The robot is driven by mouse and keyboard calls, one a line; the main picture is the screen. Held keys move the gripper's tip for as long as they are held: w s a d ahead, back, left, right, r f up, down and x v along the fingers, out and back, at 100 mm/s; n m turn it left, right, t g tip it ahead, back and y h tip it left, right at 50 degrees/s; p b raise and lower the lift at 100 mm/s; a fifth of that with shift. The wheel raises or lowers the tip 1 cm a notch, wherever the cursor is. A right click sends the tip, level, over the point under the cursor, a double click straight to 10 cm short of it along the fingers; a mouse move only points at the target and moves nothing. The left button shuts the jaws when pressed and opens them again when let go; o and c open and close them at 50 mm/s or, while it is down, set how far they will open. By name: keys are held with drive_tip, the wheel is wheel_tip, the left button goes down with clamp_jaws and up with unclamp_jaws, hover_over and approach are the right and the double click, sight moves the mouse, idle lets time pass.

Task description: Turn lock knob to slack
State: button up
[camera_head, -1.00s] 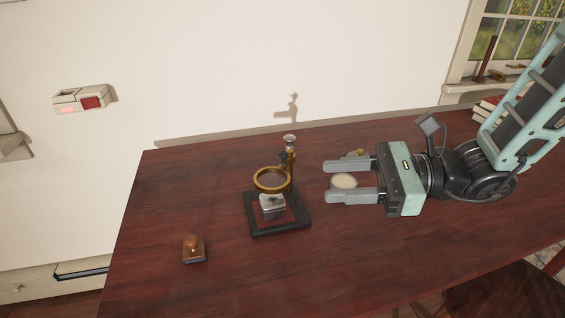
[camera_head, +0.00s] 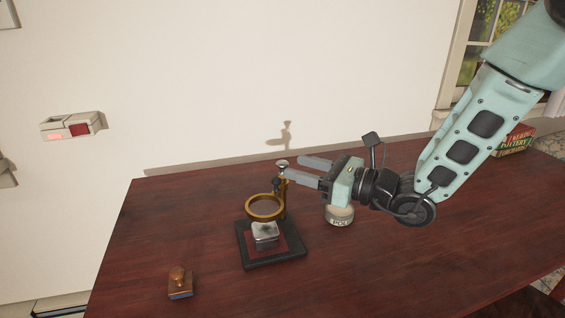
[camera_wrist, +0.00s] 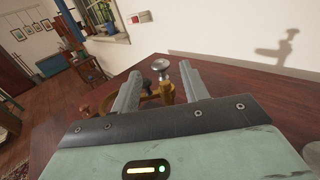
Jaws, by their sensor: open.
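A magnifier stand has a dark square base (camera_head: 243,254), a brass ring (camera_head: 250,214) and a post (camera_head: 281,198) topped by a silver knob (camera_head: 282,163). My gripper (camera_head: 297,168) is open and empty, close to the right of the post top.
A silver block (camera_head: 265,234) sits on the base under the ring. A round labelled tin (camera_head: 340,216) stands below my gripper. A wooden stamp (camera_head: 180,284) lies at the front left. Books (camera_head: 515,140) are at the far right. The front middle of the table is clear.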

sight(282, 161)
drive_tip(key=shift+x, duration=2.55)
drive_tip(key=c, duration=1)
